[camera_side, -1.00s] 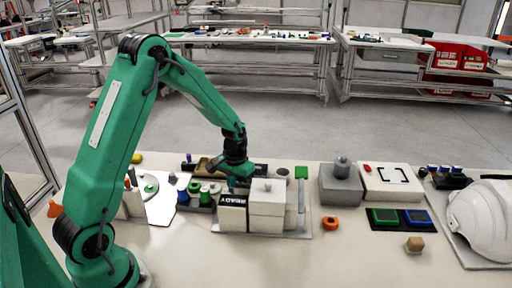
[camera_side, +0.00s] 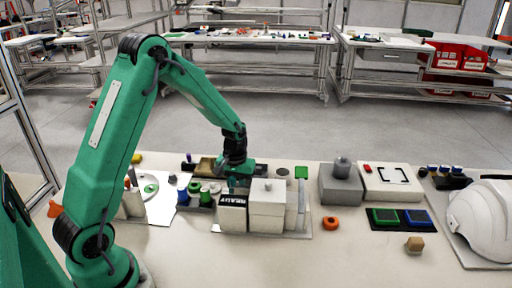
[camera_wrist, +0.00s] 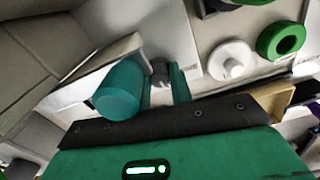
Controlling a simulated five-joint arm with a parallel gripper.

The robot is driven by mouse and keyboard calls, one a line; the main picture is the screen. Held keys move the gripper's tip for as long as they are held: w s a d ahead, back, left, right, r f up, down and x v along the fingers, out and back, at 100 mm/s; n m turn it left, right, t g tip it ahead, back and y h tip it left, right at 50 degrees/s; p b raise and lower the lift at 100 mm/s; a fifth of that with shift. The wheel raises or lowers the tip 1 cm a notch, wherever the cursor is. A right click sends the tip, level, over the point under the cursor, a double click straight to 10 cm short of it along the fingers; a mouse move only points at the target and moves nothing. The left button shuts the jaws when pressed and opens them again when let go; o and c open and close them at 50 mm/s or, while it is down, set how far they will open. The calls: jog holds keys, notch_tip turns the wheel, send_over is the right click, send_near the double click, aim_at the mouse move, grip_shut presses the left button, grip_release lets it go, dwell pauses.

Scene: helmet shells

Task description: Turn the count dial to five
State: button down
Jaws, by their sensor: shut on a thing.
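My gripper (camera_side: 236,184) points down just behind the white box with the READY label (camera_side: 232,200) in the side view. In the wrist view its two teal fingers (camera_wrist: 160,82) are closed around a small grey knob (camera_wrist: 160,68), which seems to be the count dial. The knob stands on a pale panel. The fingers cover part of it, and I see no numbers or pointer on it. In the side view the knob is hidden by the gripper and the box.
A taller white box (camera_side: 268,205) stands right beside the READY box.

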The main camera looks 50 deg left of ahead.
jog(key=n, duration=0.4)
jog(key=shift+n, duration=0.3)
jog(key=n, duration=0.4)
jog(key=shift+n, duration=0.4)
jog(key=c, duration=1.2)
grip_release()
jog(key=shift+c, duration=0.2)
jog(key=shift+r, duration=0.2)
jog(key=shift+r, duration=3.8)
